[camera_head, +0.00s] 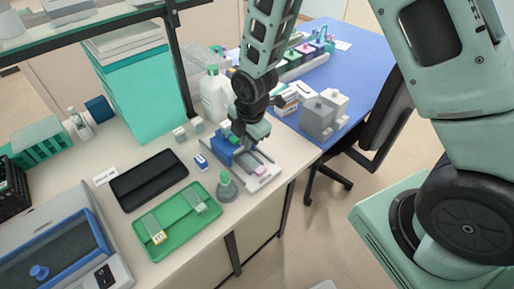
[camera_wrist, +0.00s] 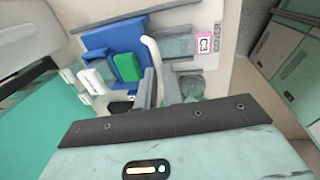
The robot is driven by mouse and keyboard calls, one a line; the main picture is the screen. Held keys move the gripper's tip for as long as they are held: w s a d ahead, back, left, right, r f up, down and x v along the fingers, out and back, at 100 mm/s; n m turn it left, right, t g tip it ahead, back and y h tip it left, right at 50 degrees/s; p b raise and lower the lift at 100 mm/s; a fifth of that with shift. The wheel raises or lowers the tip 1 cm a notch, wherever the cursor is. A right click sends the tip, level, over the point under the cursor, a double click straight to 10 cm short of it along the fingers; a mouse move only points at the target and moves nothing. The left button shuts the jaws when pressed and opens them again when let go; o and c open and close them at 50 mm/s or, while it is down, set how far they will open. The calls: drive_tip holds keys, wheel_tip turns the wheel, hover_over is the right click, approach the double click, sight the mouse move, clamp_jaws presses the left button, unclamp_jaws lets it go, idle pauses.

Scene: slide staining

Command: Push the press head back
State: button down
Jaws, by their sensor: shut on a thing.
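The press has a blue head (camera_head: 226,149) and a pale base plate (camera_head: 258,184) near the bench's right edge. In the wrist view, the blue head (camera_wrist: 108,45) carries a green block (camera_wrist: 127,67), and a pale curved handle (camera_wrist: 152,52) rises beside it. My gripper (camera_head: 247,140) is over the press; in the wrist view its dark fingers (camera_wrist: 159,88) are closed around the lower end of this handle. The exact contact is partly hidden. A pink-labelled piece (camera_wrist: 205,43) lies on the base, beyond the fingers.
A grey-green bottle with a green cap (camera_head: 226,188) stands just in front of the press. A green tray (camera_head: 181,240) with slides and a black tray (camera_head: 150,181) lie to the left. A large white bottle (camera_head: 214,95) stands behind. Grey containers (camera_head: 318,117) sit right on the blue table.

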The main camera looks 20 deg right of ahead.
sight(236, 139)
drive_tip(key=w, duration=0.2)
drive_tip(key=w+a, duration=0.1)
drive_tip(key=shift+w+a, duration=0.15)
drive_tip(key=shift+w, duration=0.25)
drive_tip(key=c, duration=1.5)
unclamp_jaws()
drive_tip(key=shift+w, duration=0.15)
drive_tip(key=shift+r, duration=0.15)
drive_tip(key=s+r+b, duration=0.1)
drive_tip(key=r, duration=0.4)
drive_tip(key=s+r, duration=0.1)
drive_tip(key=r, duration=0.5)
drive_tip(key=s+d+r+b, duration=0.1)
drive_tip(key=r, duration=0.5)
drive_tip(key=shift+s+b, duration=0.1)
drive_tip(key=shift+b, duration=0.25)
drive_tip(key=s+a+f+m, duration=0.1)
drive_tip(key=s+m, duration=0.3)
drive_tip(key=s, duration=0.4)
drive_tip(key=s+a+f+m+g+b, duration=0.1)
drive_tip(key=s+a+m, duration=0.1)
drive_tip(key=s+m, duration=0.3)
drive_tip(key=s+a+f+m+b, duration=0.1)
drive_tip(key=s+m, duration=0.4)
drive_tip(key=s, duration=0.7)
drive_tip(key=shift+a+f+g, duration=0.2)
drive_tip(key=shift+f+g, duration=0.2)
drive_tip(key=shift+f, duration=0.05)
